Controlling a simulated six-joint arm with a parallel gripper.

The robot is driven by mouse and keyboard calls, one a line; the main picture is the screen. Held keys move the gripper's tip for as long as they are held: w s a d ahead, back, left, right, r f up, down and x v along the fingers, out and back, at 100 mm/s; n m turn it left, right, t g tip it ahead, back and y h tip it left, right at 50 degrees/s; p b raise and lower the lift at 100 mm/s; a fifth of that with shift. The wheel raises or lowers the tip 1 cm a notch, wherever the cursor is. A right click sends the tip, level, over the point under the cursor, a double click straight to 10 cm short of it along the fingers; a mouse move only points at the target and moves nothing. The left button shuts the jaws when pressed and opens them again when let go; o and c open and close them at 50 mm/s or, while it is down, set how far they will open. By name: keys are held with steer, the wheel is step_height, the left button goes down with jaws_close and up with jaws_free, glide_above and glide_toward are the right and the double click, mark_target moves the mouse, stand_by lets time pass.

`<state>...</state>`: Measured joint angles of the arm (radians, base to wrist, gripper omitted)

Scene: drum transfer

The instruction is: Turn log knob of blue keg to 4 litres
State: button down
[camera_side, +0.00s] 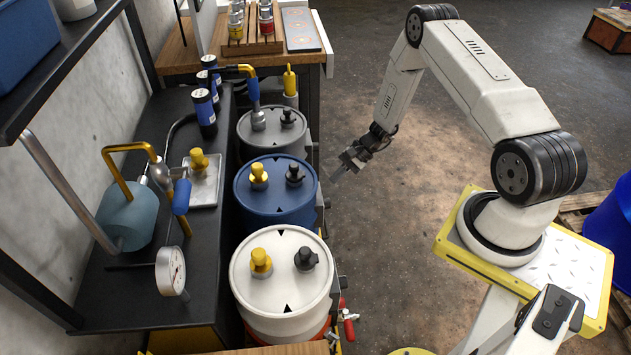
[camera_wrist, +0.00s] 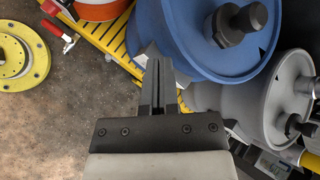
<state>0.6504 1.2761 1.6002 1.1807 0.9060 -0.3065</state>
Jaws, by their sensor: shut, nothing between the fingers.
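The blue keg (camera_side: 277,213) stands in the middle of a row of three, with a yellow cap (camera_side: 259,175) and a black cap (camera_side: 294,175) on its lid. In the wrist view the blue keg (camera_wrist: 185,35) is at the top, its black cap (camera_wrist: 236,24) showing. My gripper (camera_side: 343,170) is off the keg's right side, over the floor, apart from it. In the wrist view my gripper's fingers (camera_wrist: 158,68) are together and empty, pointing toward the keg's edge. I cannot make out the log knob or a litre scale; small fittings along the keg row's right edge are partly hidden.
A white keg (camera_side: 282,275) stands nearer and a grey keg (camera_side: 268,133) farther. A red-handled valve (camera_side: 348,325) sticks out by the white keg. A gauge (camera_side: 171,270) and yellow pipework are left of the row.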

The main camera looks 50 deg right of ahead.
mark_target(326, 204)
steer(key=s+d+f+m+t+h, duration=0.2)
steer(key=d+f+m+t, duration=0.5)
steer(key=f, duration=0.5)
steer(key=shift+s+d+f, duration=0.3)
steer(key=shift+s, duration=0.15)
steer(key=w+a, duration=0.5)
stand_by(0.4)
steer(key=shift+f, duration=0.3)
stand_by(0.7)
steer(key=shift+s+a+f, duration=0.15)
steer(key=shift+s+a, duration=0.2)
stand_by(0.5)
steer(key=shift+s+a+f, duration=0.35)
steer(key=shift+f, duration=0.1)
stand_by(0.7)
steer(key=shift+s+a+r, duration=0.15)
steer(key=shift+s+r, duration=0.05)
steer(key=shift+r, duration=0.15)
